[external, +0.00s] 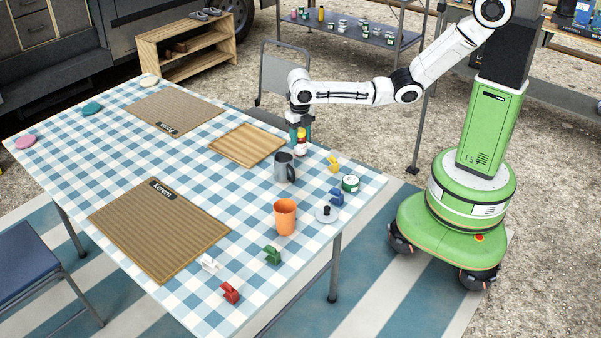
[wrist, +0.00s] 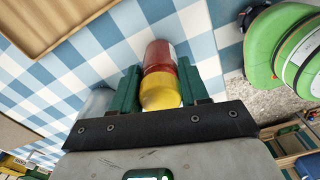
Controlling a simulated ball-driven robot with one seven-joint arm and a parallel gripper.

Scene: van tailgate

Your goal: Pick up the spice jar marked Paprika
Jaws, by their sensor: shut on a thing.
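A small spice jar (external: 301,149) with a yellow top and a red body is at the far right side of the checked table. My gripper (external: 300,133) points down over it, with its green fingers around its upper part. In the wrist view, my gripper (wrist: 160,90) is shut on the jar (wrist: 160,58), one finger on each side of the yellow top, and the red body extends beyond. I cannot read any marking on the jar. I cannot tell whether its base touches the tablecloth.
A grey mug (external: 284,168) stands close in front of the jar, and a wooden board (external: 247,145) lies to its left. An orange cup (external: 285,216), a green-and-white tin (external: 350,184) and several small coloured pieces are nearer. A shelf (external: 355,33) behind holds several jars.

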